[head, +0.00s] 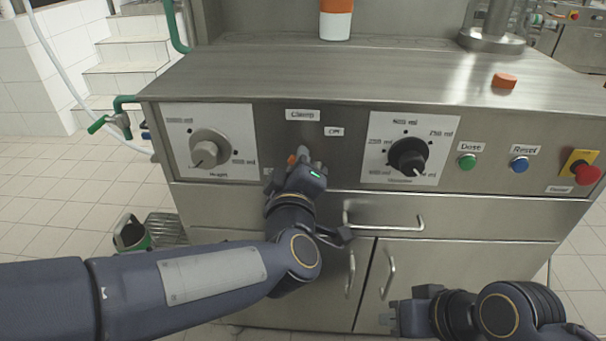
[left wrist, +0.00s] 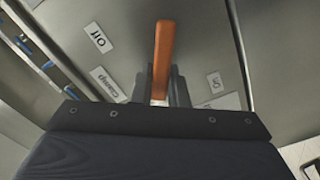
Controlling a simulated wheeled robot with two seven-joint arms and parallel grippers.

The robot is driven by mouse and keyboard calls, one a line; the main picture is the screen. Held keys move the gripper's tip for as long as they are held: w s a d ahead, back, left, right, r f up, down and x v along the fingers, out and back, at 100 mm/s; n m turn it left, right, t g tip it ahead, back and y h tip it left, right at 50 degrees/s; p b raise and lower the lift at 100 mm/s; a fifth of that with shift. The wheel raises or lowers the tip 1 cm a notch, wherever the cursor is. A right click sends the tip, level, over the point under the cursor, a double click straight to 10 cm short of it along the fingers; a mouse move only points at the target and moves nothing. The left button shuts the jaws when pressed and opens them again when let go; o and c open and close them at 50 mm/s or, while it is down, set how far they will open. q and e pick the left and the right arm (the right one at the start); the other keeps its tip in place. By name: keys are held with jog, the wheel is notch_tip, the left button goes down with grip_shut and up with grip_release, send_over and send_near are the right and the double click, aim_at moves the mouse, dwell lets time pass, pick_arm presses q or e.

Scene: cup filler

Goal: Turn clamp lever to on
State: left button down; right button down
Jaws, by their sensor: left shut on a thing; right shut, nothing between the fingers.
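The clamp lever has an orange handle, and a small part of the clamp lever (head: 291,159) shows beside my left gripper in the head view. In the left wrist view the orange clamp lever (left wrist: 163,55) stands out between the fingers. My left gripper (head: 303,158) is shut on it at the front panel and hides most of it in the head view. The "Clamp" label (head: 302,115) is above the gripper, and the "On" label (head: 333,131) is to the upper right. The "Off" label (left wrist: 98,37) shows in the left wrist view. My right gripper (head: 390,316) is shut and empty, low before the cabinet doors.
A grey dial (head: 209,148) is left of the lever and a black dial (head: 408,157) is right of it. Farther right are a green button (head: 467,161), a blue button (head: 519,164) and a red emergency stop (head: 587,175). A drawer handle (head: 384,222) sticks out below.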

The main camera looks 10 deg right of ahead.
pick_arm(q)
jog(key=shift+w+a+f+n+b, duration=0.1)
jog(key=shift+f+n+b, duration=0.3)
jog(key=shift+n+b, duration=0.7)
jog(key=shift+s+a+f+n+b, duration=0.1)
jog(key=shift+f+n+b, duration=0.3)
jog(key=shift+n+b, duration=0.7)
jog(key=shift+w+a+f+n+b, duration=0.1)
jog(key=shift+f+n+b, duration=0.3)
jog(key=shift+n+b, duration=0.7)
jog(key=c, duration=1.4)
grip_release()
jog(key=shift+c, duration=0.2)
jog(key=p+v, duration=0.2)
jog(key=v, duration=0.5)
jog(key=shift+s, duration=0.4)
